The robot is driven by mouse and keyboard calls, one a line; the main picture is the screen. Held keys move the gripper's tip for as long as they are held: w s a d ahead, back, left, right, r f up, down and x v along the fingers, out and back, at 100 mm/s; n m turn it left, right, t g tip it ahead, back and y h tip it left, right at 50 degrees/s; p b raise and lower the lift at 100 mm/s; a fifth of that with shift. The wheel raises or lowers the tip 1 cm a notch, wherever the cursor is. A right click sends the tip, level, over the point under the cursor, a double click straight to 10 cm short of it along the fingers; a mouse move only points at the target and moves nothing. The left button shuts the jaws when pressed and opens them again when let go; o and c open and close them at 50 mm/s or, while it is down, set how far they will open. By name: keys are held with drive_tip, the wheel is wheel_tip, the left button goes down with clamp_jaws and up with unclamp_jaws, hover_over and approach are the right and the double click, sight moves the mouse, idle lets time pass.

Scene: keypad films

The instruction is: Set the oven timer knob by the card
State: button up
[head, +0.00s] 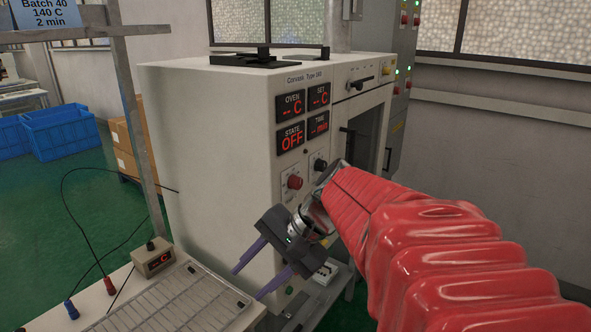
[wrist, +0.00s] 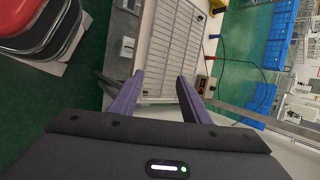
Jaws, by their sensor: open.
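The card (head: 48,13) at the top left reads "Batch 40, 140 C, 2 min". The pale oven (head: 215,125) stands in the middle of the head view. Its front has a red knob (head: 295,182) and a dark knob (head: 320,165) to the right, below the displays. Their labels are too small to read, so I cannot tell which is the timer knob. The oven displays (head: 303,120) show dashes for oven, set and time, and state OFF. My gripper (head: 249,284) is open and empty, pointing down-left, below and apart from the knobs. The wrist view shows its purple fingers (wrist: 159,80) apart.
A metal post (head: 138,140) stands left of the oven. Blue crates (head: 62,132) sit on the green floor behind.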

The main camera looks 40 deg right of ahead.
drive_tip(key=s+a+f+n+h, duration=0.2)
drive_tip(key=s+a+n+h, duration=0.4)
drive_tip(key=s+n, duration=0.3)
drive_tip(key=shift+s+a+f+n+t, duration=0.15)
drive_tip(key=shift+s+f+n+t, duration=0.2)
drive_tip(key=shift+n, duration=1.35)
drive_tip(key=shift+w, duration=0.1)
drive_tip(key=shift+c, duration=0.3)
